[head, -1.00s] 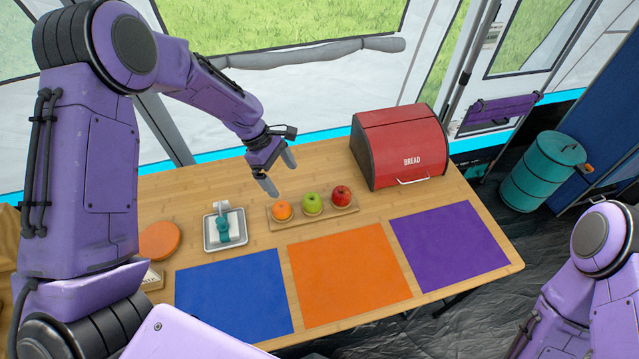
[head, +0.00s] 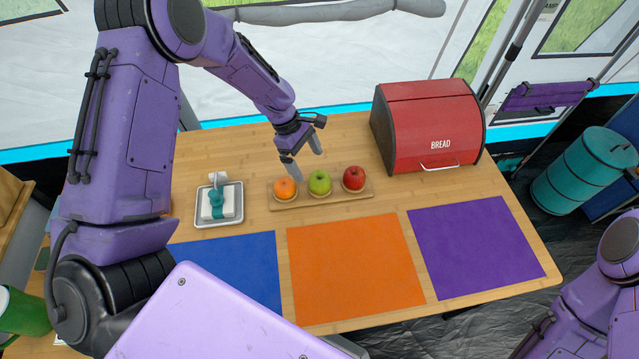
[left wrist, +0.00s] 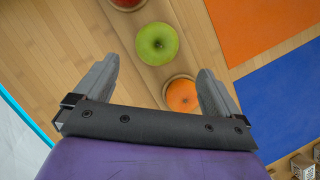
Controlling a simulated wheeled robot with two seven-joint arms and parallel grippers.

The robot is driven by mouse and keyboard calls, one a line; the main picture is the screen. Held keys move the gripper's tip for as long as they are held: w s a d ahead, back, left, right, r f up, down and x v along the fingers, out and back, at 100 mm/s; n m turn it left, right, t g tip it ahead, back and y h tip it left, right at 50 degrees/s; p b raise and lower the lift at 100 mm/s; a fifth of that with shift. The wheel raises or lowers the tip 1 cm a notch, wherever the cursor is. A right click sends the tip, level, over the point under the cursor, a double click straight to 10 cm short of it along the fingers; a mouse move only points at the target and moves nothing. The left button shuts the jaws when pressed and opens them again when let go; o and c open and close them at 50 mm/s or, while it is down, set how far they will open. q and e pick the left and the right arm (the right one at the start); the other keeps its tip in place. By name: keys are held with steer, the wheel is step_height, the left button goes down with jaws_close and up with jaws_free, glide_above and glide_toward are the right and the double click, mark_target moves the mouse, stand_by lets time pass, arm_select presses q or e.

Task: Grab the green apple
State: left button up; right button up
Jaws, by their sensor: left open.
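The green apple (head: 320,182) sits in the middle of a wooden tray (head: 337,198), between an orange (head: 285,188) on its left and a red apple (head: 354,178) on its right. My left gripper (head: 306,158) is open and empty, above and behind the tray near the orange and green apple. In the left wrist view the green apple (left wrist: 157,43) lies beyond the open fingers (left wrist: 158,85), roughly in line with the gap between them, with the orange (left wrist: 182,95) near the right finger. Part of my right arm shows at the right edge; its gripper is not visible.
A red bread box (head: 430,125) stands behind and right of the fruit. A small metal tray (head: 219,218) with a white and teal item is at left. Blue (head: 235,270), orange (head: 355,265) and purple (head: 475,245) mats lie flat in front.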

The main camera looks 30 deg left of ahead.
mark_target(317, 176)
arm_select(q)
steer(key=shift+x, duration=1.15)
steer(key=x, duration=0.2)
steer(key=p+x, duration=0.1)
steer(key=x, duration=0.2)
steer(key=shift+w+d, duration=0.2)
steer(key=shift+w, duration=0.05)
steer(key=c, duration=1.2)
